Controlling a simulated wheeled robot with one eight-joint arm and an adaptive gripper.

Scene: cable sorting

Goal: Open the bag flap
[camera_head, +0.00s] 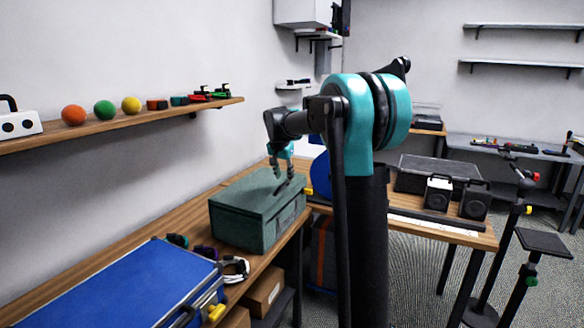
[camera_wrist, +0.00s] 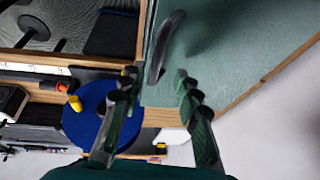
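The bag is a dark green, box-shaped case (camera_head: 238,222) on the wooden bench, and its top flap looks closed. A dark curved handle lies on the flap (camera_head: 282,184); this handle also shows in the wrist view (camera_wrist: 163,50). My gripper (camera_head: 281,172) is above the rear part of the bag, fingers pointing down. In the wrist view my gripper (camera_wrist: 155,82) is open, its two fingers apart with nothing between them. The handle is just beyond the fingertips, and the green flap (camera_wrist: 225,45) fills the area behind. I cannot tell whether a fingertip touches the bag.
A blue case (camera_head: 130,285) lies in front of the bag, with small coiled cables (camera_head: 235,268) between them. A blue disc (camera_wrist: 90,115) stands beside the bag. A wall shelf (camera_head: 130,121) with balls hangs at the left. Black speakers (camera_head: 473,201) stand on the right bench.

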